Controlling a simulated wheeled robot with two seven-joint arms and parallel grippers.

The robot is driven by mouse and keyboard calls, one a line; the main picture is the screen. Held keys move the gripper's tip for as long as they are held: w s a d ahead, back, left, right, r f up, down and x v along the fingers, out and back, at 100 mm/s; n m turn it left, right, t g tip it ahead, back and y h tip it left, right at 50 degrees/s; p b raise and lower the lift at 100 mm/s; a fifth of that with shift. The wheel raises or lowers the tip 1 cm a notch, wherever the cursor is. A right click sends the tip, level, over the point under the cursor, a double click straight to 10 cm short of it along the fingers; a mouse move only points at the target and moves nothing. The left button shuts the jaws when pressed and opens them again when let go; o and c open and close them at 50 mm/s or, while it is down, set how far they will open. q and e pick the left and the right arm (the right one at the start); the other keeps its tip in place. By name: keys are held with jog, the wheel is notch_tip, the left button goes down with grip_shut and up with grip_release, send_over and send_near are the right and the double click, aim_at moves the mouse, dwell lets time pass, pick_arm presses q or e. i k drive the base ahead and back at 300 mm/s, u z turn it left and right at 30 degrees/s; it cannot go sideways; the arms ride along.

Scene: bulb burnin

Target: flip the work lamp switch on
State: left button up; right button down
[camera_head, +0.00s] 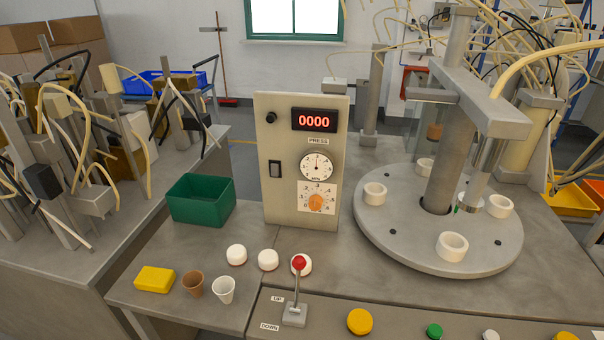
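A beige control panel (303,216) stands upright near the middle of the table. A dark rocker switch (275,169) is on its left side, below a small black knob (271,117). No label for a work lamp can be read, and I cannot tell which way the rocker is set. The panel also carries a red "0000" display (314,120), a "PRESS" label, a round gauge (316,166) and an orange dial knob (316,202). No lamp can be clearly picked out. Neither of my grippers is in view.
A green bin (201,200), white-topped round pieces, two cups and a yellow block (154,280) are to the left. A round turntable (400,236) with white rings is right.

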aim_at(274, 167)
jog(key=u, duration=1.75)
jog(key=k, duration=0.4)
jog(key=z, duration=0.45)
